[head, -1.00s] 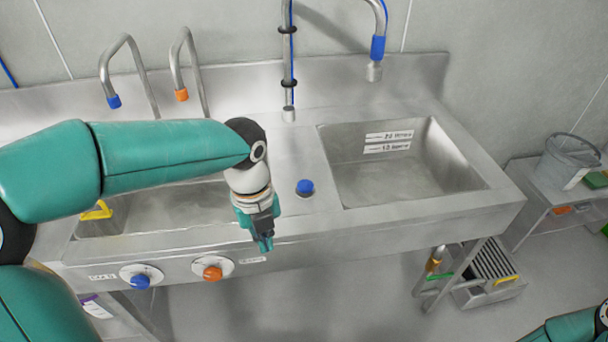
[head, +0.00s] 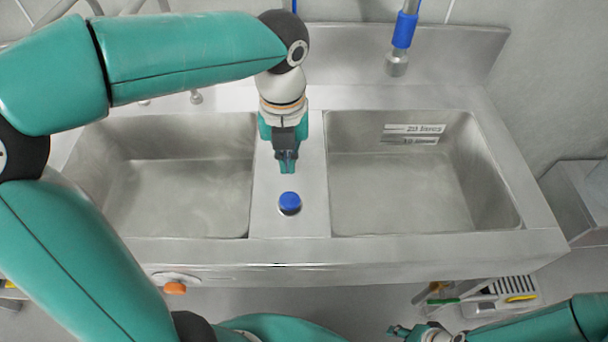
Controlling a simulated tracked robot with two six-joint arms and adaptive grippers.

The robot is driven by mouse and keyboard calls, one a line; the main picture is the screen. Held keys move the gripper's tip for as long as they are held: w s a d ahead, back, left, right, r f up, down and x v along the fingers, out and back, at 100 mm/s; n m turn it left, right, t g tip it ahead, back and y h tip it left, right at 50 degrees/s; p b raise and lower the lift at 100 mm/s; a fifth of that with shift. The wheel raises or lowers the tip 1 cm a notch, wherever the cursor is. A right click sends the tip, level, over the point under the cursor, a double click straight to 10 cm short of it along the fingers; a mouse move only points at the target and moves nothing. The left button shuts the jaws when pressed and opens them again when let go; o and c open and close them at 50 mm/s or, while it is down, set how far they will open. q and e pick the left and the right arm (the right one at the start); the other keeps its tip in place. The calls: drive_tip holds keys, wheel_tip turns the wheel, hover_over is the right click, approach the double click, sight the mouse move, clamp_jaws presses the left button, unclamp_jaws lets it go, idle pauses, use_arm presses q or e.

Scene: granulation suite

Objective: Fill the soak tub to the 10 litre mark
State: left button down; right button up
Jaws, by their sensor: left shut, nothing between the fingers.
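The right basin (head: 400,195) of the steel sink has two level labels on its back wall. The upper one (head: 413,129) reads 20 litres, the lower one (head: 413,141) reads 10 litres. I see no clear water surface in it. A spout with a blue collar (head: 404,30) hangs behind and above this basin, with no stream visible. A blue knob (head: 289,203) stands on the deck between the basins. My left gripper (head: 287,168) is shut and empty, just behind the knob and apart from it. My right gripper (head: 395,331) is low at the bottom edge, too small to read.
The left basin (head: 180,190) looks empty. An orange knob (head: 175,288) is on the sink's front panel, partly beside my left arm. A grated box with a yellow handle (head: 520,297) stands below right. A steel side table (head: 575,200) is at the right edge.

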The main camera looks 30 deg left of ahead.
sight(290, 207)
use_arm(q)
wheel_tip(290, 207, down, 14)
drive_tip(key=shift+a+r, duration=0.1)
drive_tip(key=shift+a, duration=0.05)
idle(0.8)
